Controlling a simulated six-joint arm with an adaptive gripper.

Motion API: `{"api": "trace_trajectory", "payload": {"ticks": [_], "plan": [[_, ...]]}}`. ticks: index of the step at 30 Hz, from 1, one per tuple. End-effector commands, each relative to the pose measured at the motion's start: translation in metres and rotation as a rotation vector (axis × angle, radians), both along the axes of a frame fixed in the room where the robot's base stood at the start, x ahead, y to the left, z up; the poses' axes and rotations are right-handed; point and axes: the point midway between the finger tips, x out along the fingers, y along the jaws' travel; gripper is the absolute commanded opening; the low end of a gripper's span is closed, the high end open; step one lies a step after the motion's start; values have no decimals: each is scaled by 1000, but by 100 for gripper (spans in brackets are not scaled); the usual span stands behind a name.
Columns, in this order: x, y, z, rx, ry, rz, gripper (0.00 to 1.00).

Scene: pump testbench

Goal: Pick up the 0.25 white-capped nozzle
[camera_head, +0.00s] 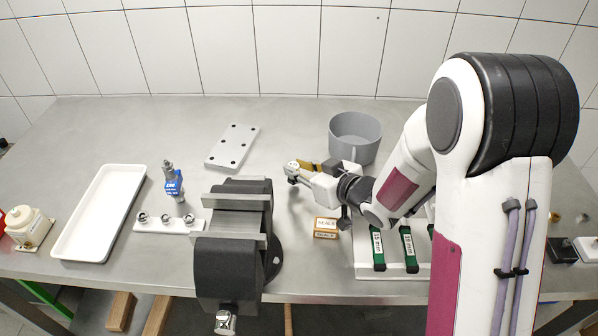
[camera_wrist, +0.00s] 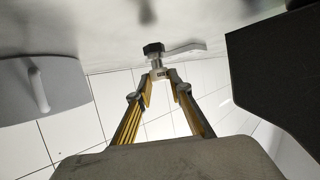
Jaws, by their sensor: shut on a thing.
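My gripper (camera_head: 303,167) is to the right of the vise, above the table. It is shut on a small nozzle (camera_head: 292,170) with a pale upper part and a dark lower end. In the wrist view my two yellow fingers (camera_wrist: 162,78) close on the nozzle (camera_wrist: 157,63), which shows a pale body, a black knob-like end and a pale arm to one side. A small marking near the fingertips is too small to read. I cannot tell whether the nozzle touches the table.
A black vise (camera_head: 236,243) stands left of my gripper. A grey mug (camera_head: 355,139) stands behind right. A white strip with metal fittings (camera_head: 180,226) and a white tray (camera_head: 99,210) lie left.

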Motion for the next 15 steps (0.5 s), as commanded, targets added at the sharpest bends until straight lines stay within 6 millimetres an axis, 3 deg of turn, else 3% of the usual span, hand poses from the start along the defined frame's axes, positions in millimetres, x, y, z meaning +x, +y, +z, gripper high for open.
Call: {"api": "trace_trajectory", "payload": {"ticks": [15], "plan": [[0, 0, 61, 0, -5, -1, 0]]}}
